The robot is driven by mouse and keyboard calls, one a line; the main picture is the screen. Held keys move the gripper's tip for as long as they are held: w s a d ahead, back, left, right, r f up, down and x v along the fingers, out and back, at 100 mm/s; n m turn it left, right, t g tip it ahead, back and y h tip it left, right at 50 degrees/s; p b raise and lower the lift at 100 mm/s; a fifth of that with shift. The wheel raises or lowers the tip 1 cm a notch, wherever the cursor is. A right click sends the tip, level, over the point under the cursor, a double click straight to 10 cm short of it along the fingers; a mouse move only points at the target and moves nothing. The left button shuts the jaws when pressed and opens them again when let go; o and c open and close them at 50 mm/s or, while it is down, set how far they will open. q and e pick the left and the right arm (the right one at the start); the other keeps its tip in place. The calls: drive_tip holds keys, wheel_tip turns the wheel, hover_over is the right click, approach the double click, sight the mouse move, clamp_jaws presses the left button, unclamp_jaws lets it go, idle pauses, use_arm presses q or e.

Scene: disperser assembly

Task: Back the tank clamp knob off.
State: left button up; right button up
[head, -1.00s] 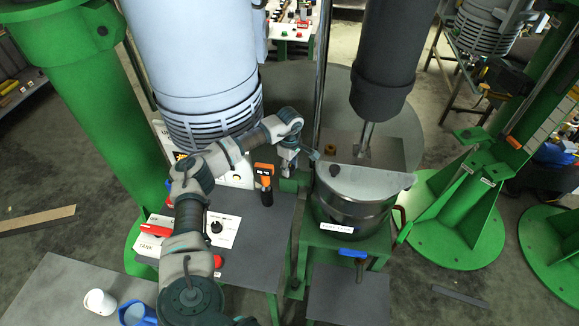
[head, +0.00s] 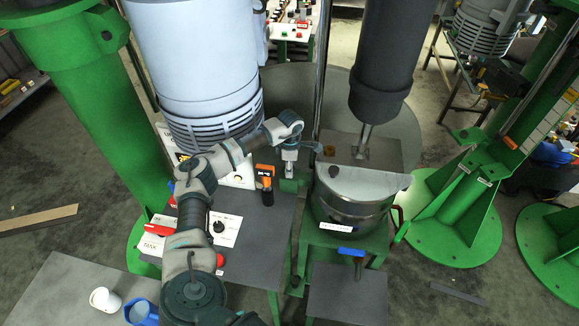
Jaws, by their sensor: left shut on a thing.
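My left gripper (head: 289,170) points down just left of the steel tank (head: 350,213), above a green block (head: 288,186) of the tank stand. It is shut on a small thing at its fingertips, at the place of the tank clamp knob. The knob itself is mostly hidden by the fingers, so its thread and height cannot be made out. The tank stands upright on its green stand with a white label on its front and a pale half lid (head: 365,180) on top. My right gripper is out of view.
An orange and black tool (head: 265,183) stands upright close left of my gripper on the grey bench. A dark mixer column (head: 385,65) hangs over the tank with its shaft. A white cup (head: 104,300) and a blue cup (head: 141,312) stand at the lower left.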

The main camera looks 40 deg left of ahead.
use_arm(q)
drive_tip(key=shift+w+r+n, duration=0.15)
drive_tip(key=shift+n, duration=0.15)
drive_tip(key=o, duration=0.9)
drive_tip(key=shift+o, duration=1.2)
wheel_tip(320, 180, up, 12)
drive_tip(key=shift+f, duration=0.2)
drive_tip(key=shift+w, duration=0.1)
